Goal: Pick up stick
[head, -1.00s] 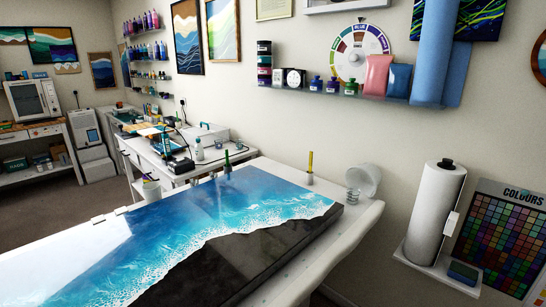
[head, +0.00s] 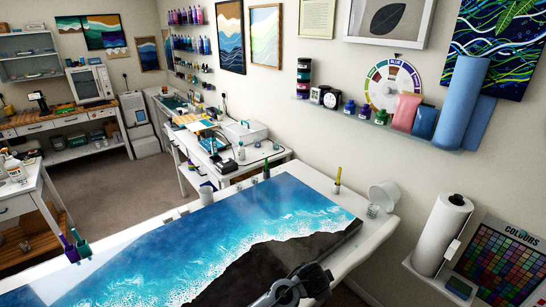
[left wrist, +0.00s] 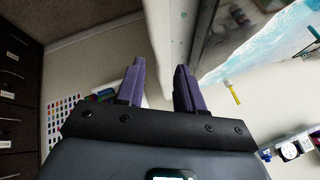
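A thin yellow stick (head: 338,175) stands upright in a small pale holder at the far right part of the worktable. The yellow stick also shows in the left wrist view (left wrist: 233,92), right of my left gripper and apart from it. A green stick-like piece (head: 266,170) stands at the table's far edge. My left gripper (left wrist: 158,72) shows two dark purple fingers held apart with nothing between them. A dark part of my arm (head: 292,287) covers the table's near edge in the head view; its fingers cannot be made out.
A blue-and-white resin surface (head: 200,240) fills much of the worktable. A white tub (head: 383,195) and a clear cup (head: 372,211) stand right of the yellow stick. A paper roll (head: 440,235) stands by the wall.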

